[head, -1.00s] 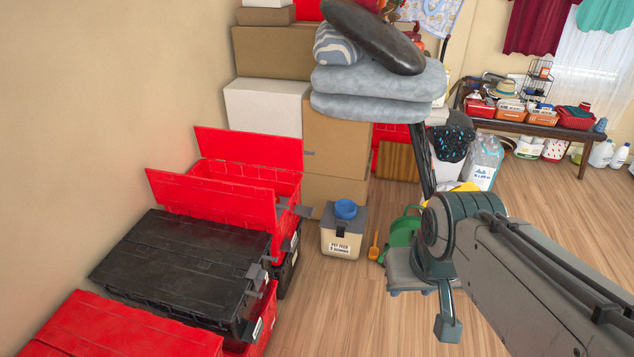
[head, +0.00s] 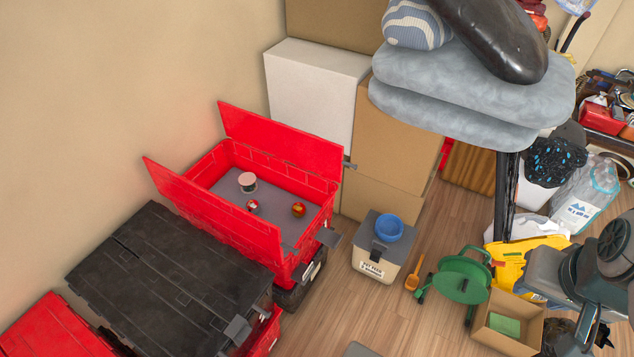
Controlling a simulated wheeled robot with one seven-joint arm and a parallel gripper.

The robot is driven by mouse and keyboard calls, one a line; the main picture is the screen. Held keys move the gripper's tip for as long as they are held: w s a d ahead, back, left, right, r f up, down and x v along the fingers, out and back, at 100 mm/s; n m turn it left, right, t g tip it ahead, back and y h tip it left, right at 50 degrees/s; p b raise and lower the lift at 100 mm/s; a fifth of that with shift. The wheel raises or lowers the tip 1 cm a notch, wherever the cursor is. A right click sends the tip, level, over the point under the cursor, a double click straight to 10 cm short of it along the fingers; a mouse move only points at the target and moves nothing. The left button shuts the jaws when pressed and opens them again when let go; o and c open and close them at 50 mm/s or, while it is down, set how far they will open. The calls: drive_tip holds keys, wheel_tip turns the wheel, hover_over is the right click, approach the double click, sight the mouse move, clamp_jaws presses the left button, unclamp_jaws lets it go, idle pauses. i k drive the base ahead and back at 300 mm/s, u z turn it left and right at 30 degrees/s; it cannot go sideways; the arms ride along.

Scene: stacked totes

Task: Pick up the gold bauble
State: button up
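An open red tote (head: 315,193) with both lid flaps raised stands left of centre, on top of another tote. Inside on its grey floor is a shiny orange-gold ball (head: 298,209), which looks like the gold bauble. Left of it lies a red and white ball (head: 253,207), and behind that a round pot with a pale pink top (head: 247,182). My gripper (head: 588,328) is at the lower right edge, far from the tote and partly cut off. Whether its fingers are open or shut does not show.
A closed black tote (head: 165,280) sits in front of the open one. A pet feed bin (head: 375,262), an orange scoop (head: 414,275), a green reel (head: 460,280) and an open cardboard box (head: 500,325) stand to the right. Grey cushions (head: 470,85) overhang behind.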

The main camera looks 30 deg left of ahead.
sight(299, 209)
drive_tip(key=u, duration=0.55)
drive_tip(key=i, duration=0.9)
drive_tip(key=u, duration=1.45)
drive_tip(key=i, duration=0.4)
drive_tip(key=u, duration=0.3)
